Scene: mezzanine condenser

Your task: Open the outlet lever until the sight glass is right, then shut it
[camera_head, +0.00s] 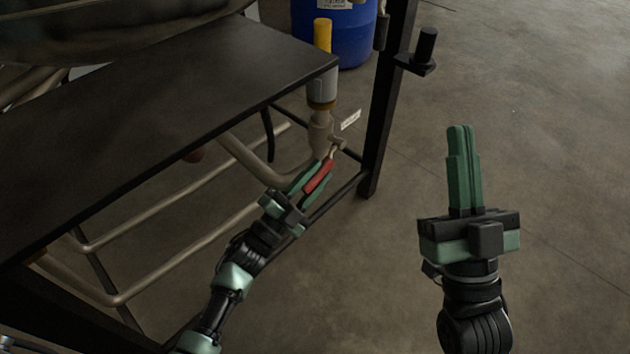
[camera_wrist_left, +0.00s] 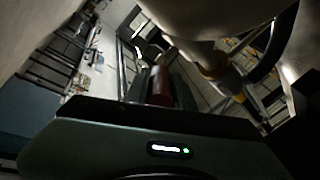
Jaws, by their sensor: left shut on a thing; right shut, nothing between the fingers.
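The outlet lever (camera_head: 318,177) has a red grip and sits on a pale valve body below the corner of the dark platform. My left gripper (camera_head: 311,176) is shut on the red lever. In the left wrist view the red grip (camera_wrist_left: 160,88) shows just ahead of the gripper body. Above the valve is a grey and clear cylinder (camera_head: 322,88), which seems to be the sight glass; its level cannot be read. A yellow tube (camera_head: 322,35) rises above it. My right gripper (camera_head: 461,130) is shut and empty, upright over the floor at right.
A dark platform (camera_head: 190,90) covers the left side, with pale pipes (camera_head: 160,208) under it. A dark post (camera_head: 386,110) stands right of the valve, with a black knob bracket (camera_head: 424,50). A small white tag (camera_head: 350,120) hangs near the valve. A blue drum (camera_head: 350,38) stands behind. Floor at right is clear.

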